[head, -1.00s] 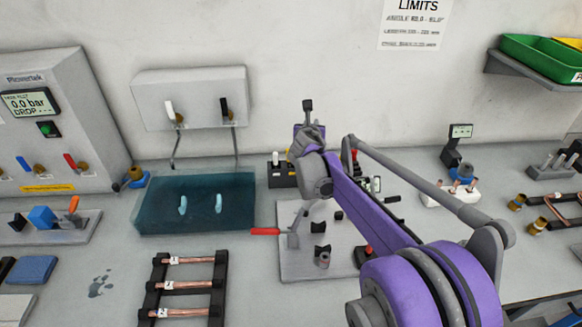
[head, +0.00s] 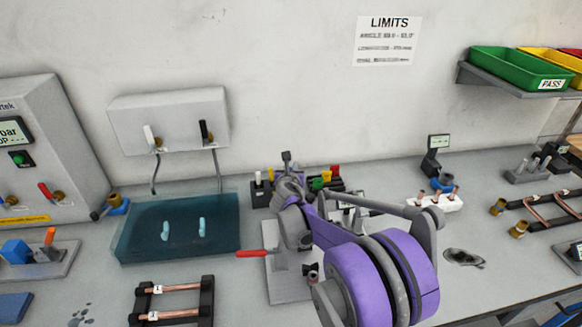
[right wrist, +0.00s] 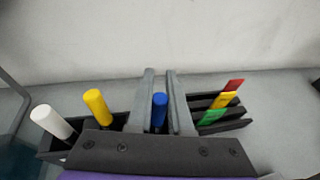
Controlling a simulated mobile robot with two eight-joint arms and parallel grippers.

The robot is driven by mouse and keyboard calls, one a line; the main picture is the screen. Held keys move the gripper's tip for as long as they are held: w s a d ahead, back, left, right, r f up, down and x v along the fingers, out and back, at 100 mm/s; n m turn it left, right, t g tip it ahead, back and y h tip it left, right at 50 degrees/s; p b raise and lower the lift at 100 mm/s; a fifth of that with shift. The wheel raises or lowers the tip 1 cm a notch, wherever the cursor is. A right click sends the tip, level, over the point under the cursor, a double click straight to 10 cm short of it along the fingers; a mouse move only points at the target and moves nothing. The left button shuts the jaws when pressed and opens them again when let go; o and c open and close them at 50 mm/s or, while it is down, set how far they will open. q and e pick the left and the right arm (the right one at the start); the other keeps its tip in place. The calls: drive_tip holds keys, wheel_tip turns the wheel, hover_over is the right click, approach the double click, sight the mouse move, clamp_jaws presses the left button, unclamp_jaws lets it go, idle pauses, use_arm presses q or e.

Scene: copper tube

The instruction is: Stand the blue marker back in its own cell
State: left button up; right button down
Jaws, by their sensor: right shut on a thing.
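The blue marker (right wrist: 160,110) stands between the two grey fingers of my right gripper (right wrist: 160,75) in the right wrist view, and the gripper is shut on it. Its lower end is hidden behind my gripper body, so I cannot tell whether it is in a cell. The black holder (right wrist: 118,121) has a white marker (right wrist: 52,121) and a yellow marker (right wrist: 97,105) leaning in it, left of the fingers. In the head view my right gripper (head: 289,182) is over the holder (head: 260,196) and hides the blue marker. My left gripper is not in view.
Red, yellow and green cards (right wrist: 212,117) stand in a black slotted rack just right of the fingers. A red-handled fixture (head: 282,270) is in front of the holder. A teal translucent bath (head: 135,238) lies left. The wall is close behind.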

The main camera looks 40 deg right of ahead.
drive_tip(key=c, duration=1.3)
unclamp_jaws()
drive_tip(key=shift+f, duration=0.2)
drive_tip(key=o, duration=0.5)
drive_tip(key=shift+r, duration=0.1)
drive_tip(key=shift+c, duration=0.2)
drive_tip(key=shift+r, duration=0.2)
drive_tip(key=v, duration=1.2)
